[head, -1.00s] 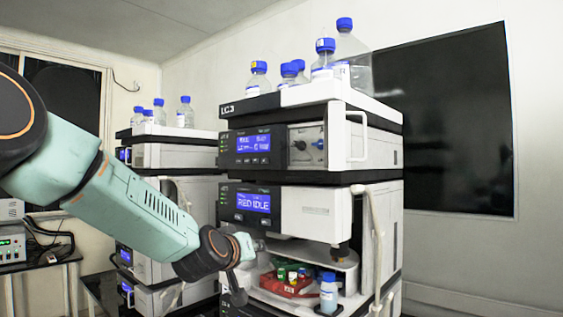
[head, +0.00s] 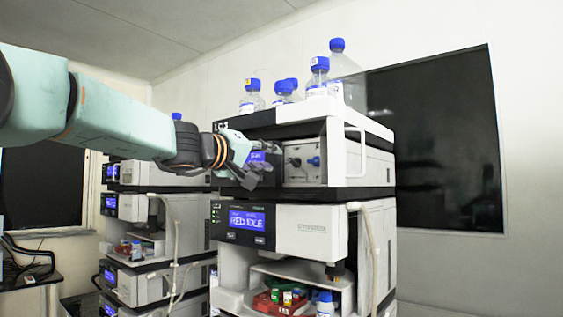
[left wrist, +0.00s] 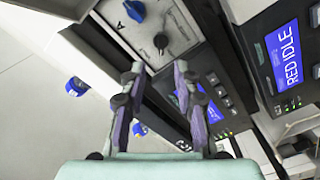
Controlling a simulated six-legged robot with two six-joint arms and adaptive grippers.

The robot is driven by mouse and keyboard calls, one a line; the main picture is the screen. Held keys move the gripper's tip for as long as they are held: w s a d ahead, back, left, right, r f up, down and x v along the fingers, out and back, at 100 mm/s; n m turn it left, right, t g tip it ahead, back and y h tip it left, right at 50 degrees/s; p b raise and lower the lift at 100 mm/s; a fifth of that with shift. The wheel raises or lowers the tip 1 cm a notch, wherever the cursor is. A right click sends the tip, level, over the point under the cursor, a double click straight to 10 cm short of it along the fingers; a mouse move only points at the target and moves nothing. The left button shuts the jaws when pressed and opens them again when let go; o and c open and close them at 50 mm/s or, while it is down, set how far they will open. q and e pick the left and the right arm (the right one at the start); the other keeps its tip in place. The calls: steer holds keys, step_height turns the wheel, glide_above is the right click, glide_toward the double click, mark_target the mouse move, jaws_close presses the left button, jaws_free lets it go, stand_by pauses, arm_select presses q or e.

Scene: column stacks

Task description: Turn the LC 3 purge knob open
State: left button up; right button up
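The LC 3 stack's top unit has a pale valve panel (head: 303,172) with a dark knob (head: 295,162) and a blue knob (head: 314,161). I cannot tell which one is the purge knob. In the left wrist view the dark knob (left wrist: 161,41) and blue knob (left wrist: 134,10) lie beyond the fingertips. My left gripper (head: 262,166) is in front of the top unit's display, just left of the panel, partly covering that display. In the left wrist view its fingers (left wrist: 158,72) are apart with nothing between them. They do not appear to touch either knob. My right gripper is not seen.
Blue-capped bottles (head: 318,78) stand on top of the stack. A white tube handle (head: 362,150) sticks out right of the panel. Below is a unit with a "RED IDLE" screen (head: 247,221) and an open bay with a red vial tray (head: 268,302). Another stack (head: 135,175) stands left.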

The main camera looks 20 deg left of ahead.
mark_target(290, 161)
arm_select(q)
steer(key=p+x, duration=0.3)
steer(key=x, duration=0.4)
steer(key=shift+w+a+f+p, duration=0.15)
steer(key=shift+p, duration=0.15)
steer(key=shift+w, duration=0.15)
steer(key=shift+s+d+r, duration=0.2)
steer(key=shift+s+d, duration=0.05)
steer(key=shift+d, duration=0.15)
steer(key=shift+w+a+f, duration=0.1)
steer(key=shift+w+f, duration=0.05)
steer(key=shift+w, duration=0.05)
steer(key=shift+c, duration=0.2)
steer(key=shift+w+a+f, duration=0.1)
steer(key=shift+w+f, duration=0.05)
steer(key=shift+w, duration=0.15)
steer(key=shift+c, duration=1.4)
steer(key=shift+s, duration=0.25)
jaws_close()
